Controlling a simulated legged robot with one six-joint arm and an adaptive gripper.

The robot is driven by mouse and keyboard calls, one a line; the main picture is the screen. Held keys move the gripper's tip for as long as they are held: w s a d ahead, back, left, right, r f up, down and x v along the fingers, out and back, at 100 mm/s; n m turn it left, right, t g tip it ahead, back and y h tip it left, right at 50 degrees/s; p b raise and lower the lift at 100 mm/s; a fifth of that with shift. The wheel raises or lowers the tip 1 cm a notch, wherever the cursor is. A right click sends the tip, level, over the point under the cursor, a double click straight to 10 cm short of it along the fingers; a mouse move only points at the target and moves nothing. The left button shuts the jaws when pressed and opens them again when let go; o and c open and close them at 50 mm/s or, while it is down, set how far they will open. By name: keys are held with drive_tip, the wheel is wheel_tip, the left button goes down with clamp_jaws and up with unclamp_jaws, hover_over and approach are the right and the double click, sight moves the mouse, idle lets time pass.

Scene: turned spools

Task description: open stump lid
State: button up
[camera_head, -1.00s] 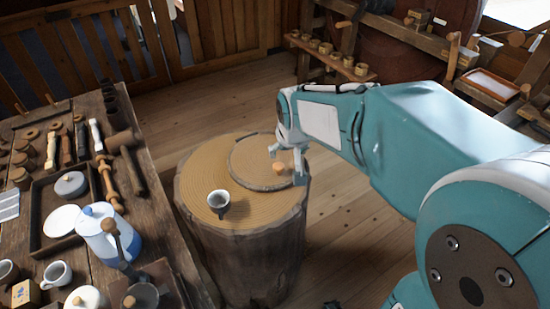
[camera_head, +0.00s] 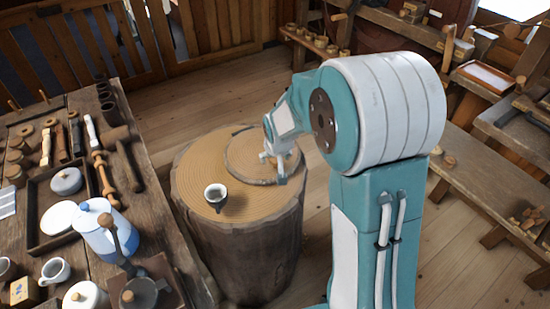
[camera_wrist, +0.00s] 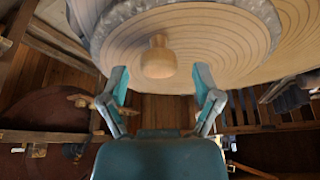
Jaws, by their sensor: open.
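The stump (camera_head: 245,245) stands on the floor, with a round, bark-edged lid (camera_head: 240,160) lying flat on the far right of its top. In the wrist view, the lid (camera_wrist: 218,42) has a turned wooden knob (camera_wrist: 158,60) standing up from it. My gripper (camera_head: 273,169) is low over the right part of the lid and mostly hides the knob in the head view. In the wrist view, my gripper (camera_wrist: 161,78) is open, its two fingers apart either side of the knob's line. I see no clear contact with the knob.
A crowded workbench (camera_head: 150,215) with a blue-white jug (camera_head: 100,232) is close on the left. Benches (camera_head: 480,180) stand at right. Floor is clear behind the stump.

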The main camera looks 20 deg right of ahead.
drive_tip(key=shift+w+f, duration=0.2)
drive_tip(key=shift+f, duration=0.2)
clamp_jaws()
drive_tip(key=shift+r, duration=0.1)
